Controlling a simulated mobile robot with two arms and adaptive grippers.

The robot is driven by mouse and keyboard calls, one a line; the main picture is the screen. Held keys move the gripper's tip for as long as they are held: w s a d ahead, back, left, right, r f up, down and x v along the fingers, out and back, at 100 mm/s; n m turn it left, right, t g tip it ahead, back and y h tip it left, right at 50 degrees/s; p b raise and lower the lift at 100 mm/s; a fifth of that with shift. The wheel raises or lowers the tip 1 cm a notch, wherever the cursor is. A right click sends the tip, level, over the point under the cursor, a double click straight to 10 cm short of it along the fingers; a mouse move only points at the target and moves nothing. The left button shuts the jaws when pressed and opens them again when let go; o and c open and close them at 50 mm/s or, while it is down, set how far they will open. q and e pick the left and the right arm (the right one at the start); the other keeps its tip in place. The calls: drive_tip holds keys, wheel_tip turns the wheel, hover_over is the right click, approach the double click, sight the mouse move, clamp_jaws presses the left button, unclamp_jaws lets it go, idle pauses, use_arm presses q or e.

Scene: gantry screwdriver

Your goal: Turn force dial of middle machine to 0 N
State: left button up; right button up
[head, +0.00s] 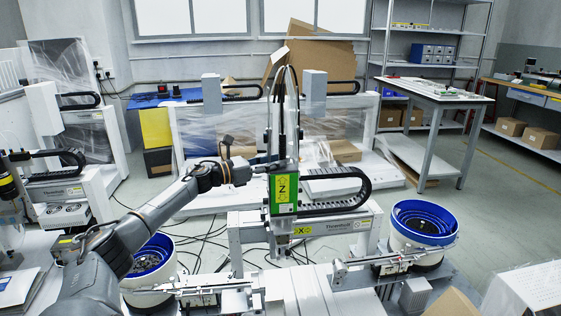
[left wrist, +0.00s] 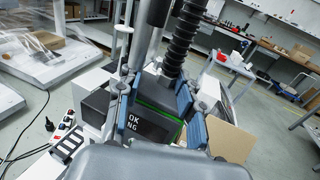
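The middle machine is a gantry with a vertical grey column and a green panel marked Z (head: 283,193). My left arm reaches in from the left, and its gripper (head: 260,164) is beside the column, just above the panel. In the left wrist view the gripper's blue-padded fingers (left wrist: 158,100) are apart, with nothing seen held between them. Beyond them are a dark box with a green edge and the words OK and NG (left wrist: 140,122), and a black ribbed hose (left wrist: 184,38). I cannot make out the force dial in either view. My right gripper is not in view.
Blue-rimmed white feeder bowls stand at the right (head: 424,224) and left (head: 150,262) of the machine. A black cable chain (head: 335,190) runs right of the column. A white switch box (left wrist: 66,138) shows at lower left in the wrist view. A table (head: 432,92) stands behind.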

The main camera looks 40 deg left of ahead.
sight(288, 159)
use_arm(q)
drive_tip(key=shift+x, duration=1.25)
clamp_jaws()
